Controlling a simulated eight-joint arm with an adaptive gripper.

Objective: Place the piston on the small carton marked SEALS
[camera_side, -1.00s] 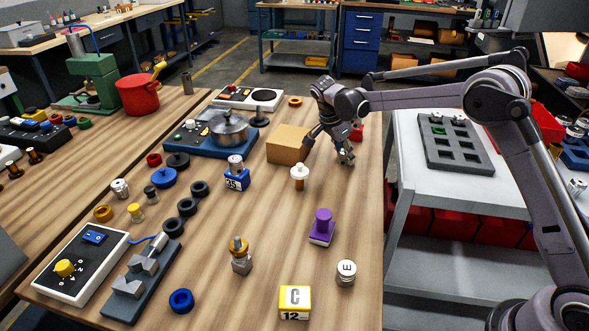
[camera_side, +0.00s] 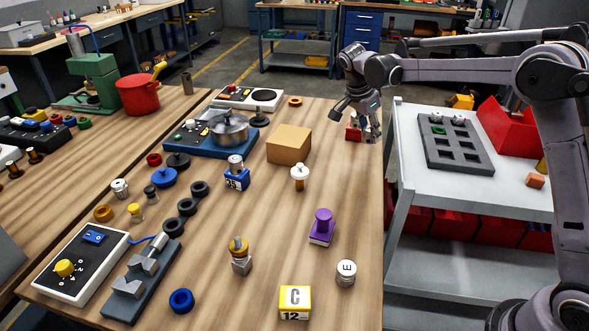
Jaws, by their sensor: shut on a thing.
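My gripper (camera_side: 357,124) is above the far right part of the wooden table, right of a plain brown carton (camera_side: 289,145). No SEALS lettering can be read on the brown carton or elsewhere. No piston can be singled out with certainty among the small parts on the table.
A pan (camera_side: 229,129) is left of the carton. A cart with a grey tray (camera_side: 455,143) stands right.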

